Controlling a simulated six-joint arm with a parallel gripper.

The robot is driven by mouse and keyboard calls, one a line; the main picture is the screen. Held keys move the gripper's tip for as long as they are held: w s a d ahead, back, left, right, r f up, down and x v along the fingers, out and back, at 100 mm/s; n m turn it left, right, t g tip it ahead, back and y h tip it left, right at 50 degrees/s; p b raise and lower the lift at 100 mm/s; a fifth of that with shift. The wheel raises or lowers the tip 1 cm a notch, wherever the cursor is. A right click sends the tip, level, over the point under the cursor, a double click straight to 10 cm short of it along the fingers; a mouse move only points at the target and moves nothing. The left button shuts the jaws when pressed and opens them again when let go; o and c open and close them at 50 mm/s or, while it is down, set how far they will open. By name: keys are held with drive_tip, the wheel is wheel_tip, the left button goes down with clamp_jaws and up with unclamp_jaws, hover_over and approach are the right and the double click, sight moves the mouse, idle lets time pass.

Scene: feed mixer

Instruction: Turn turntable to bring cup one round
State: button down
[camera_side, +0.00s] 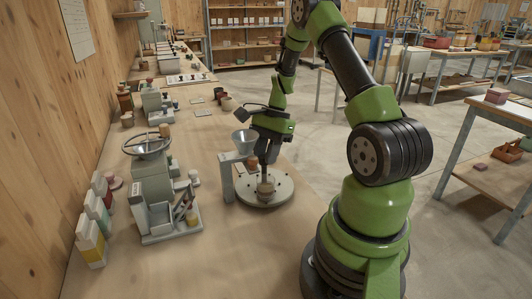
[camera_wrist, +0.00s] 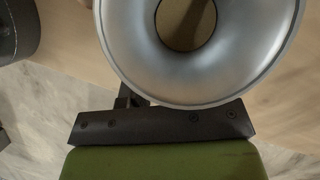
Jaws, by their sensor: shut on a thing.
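The turntable (camera_side: 282,193) is a round pale grey disc with small dark marks around its rim, lying on the bench. A grey funnel (camera_side: 244,137) on a grey stand (camera_side: 227,178) rises close to the left of my gripper. In the wrist view the funnel's metal bowl (camera_wrist: 190,75) fills the top middle and hides my fingertips and what they hold.
A grey machine with a handwheel (camera_side: 148,145) stands on the bench to the left. Several coloured bottles (camera_side: 91,240) line the wall. The bench (camera_side: 190,270) is clear in front. Smaller machines and jars stand further back.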

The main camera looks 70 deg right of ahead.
drive_tip(key=shift+n+g, duration=0.3)
drive_tip(key=shift+n, duration=0.2)
idle(0.4)
drive_tip(key=c, duration=0.9)
unclamp_jaws()
drive_tip(key=v, duration=1)
